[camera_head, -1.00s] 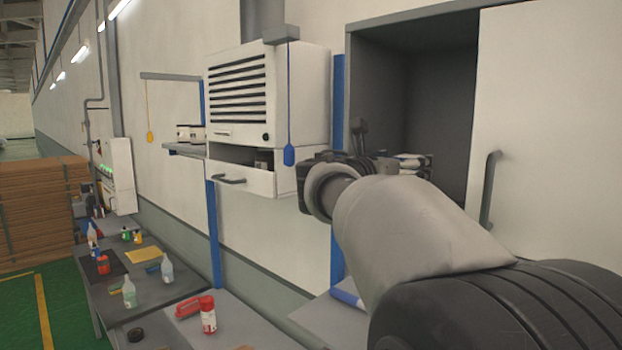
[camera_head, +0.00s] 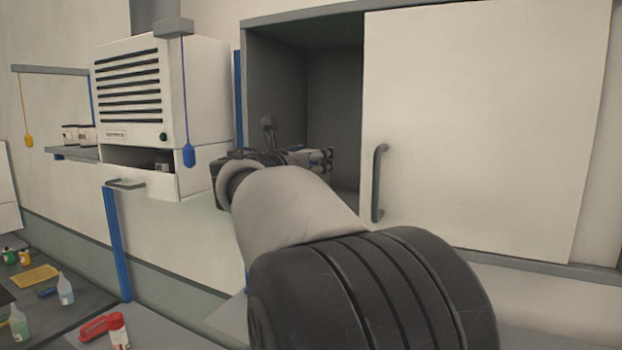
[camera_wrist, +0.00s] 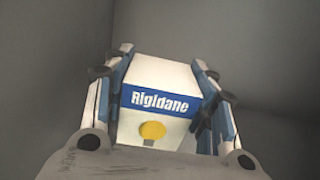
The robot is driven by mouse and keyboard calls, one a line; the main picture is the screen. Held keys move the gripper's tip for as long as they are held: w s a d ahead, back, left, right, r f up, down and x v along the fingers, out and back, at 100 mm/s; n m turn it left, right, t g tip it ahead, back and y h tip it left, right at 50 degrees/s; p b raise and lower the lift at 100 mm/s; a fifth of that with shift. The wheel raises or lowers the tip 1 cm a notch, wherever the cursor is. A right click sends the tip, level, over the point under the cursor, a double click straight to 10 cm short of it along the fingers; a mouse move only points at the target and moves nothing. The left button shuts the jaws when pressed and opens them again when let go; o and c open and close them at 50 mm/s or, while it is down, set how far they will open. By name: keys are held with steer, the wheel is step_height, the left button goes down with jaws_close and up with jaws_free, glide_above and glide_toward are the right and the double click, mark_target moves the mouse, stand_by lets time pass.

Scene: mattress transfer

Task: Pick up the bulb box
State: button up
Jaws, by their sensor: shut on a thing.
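The bulb box (camera_wrist: 160,100) is white with a blue band reading "Rigidane" and a yellow bulb picture. It fills the space between the two fingers in the wrist view. My gripper (camera_wrist: 161,62) is shut on its two sides. In the head view my gripper (camera_head: 322,158) shows beyond my forearm, in line with the dark opening of the wall cabinet. The box cannot be made out there. Whether it touches any surface beneath it is hidden.
The cabinet's grey interior (camera_head: 335,95) is open on the left. Its white door (camera_head: 480,130) with a grey handle (camera_head: 379,183) covers the right. A white vented unit (camera_head: 160,95) with an open drawer (camera_head: 140,183) hangs left.

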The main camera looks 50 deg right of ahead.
steer(key=c, duration=0.3)
